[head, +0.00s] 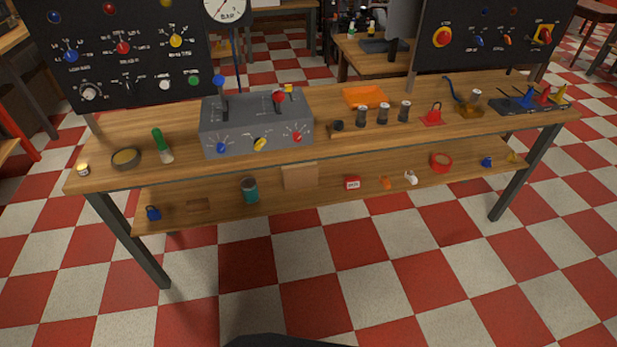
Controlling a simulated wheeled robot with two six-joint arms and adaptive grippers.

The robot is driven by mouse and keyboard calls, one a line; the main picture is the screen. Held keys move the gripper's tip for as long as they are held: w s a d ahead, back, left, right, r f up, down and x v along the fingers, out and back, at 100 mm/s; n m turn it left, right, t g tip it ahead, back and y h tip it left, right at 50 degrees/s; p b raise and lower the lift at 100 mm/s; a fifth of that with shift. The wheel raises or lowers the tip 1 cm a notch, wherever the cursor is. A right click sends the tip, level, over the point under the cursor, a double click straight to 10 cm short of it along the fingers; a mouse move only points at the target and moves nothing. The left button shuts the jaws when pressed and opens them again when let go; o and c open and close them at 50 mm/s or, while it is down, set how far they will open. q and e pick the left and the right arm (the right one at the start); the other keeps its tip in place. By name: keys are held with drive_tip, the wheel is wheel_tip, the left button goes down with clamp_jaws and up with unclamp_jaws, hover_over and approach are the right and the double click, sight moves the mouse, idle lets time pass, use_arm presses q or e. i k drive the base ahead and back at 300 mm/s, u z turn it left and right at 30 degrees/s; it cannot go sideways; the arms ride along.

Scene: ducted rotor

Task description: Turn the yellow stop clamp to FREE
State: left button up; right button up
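A grey box (230,134) stands on the left half of the wooden bench. Its sloped front carries a blue knob (221,148), a yellow knob (260,144) turned slantwise, and a red knob (297,137). The box top has a blue-tipped lever (219,81), a red-tipped lever (279,97) and a small yellow part (288,89) at the back. I cannot tell which yellow part is the stop clamp. Markings around the knobs are too small to read. Neither gripper is in view.
A control panel (130,85) with several knobs stands behind the bench at left, another (480,65) at right. A green-handled tool (157,140) and a round tin (126,158) lie left of the box. An orange tray (365,97) and dark cylinders (383,114) stand right.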

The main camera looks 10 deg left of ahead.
sight(260, 141)
drive_tip(key=u, duration=0.5)
drive_tip(key=k, duration=0.2)
drive_tip(key=z, duration=1.7)
drive_tip(key=i, duration=1.15)
drive_tip(key=u, duration=0.95)
drive_tip(key=i, duration=0.75)
drive_tip(key=u, duration=0.95)
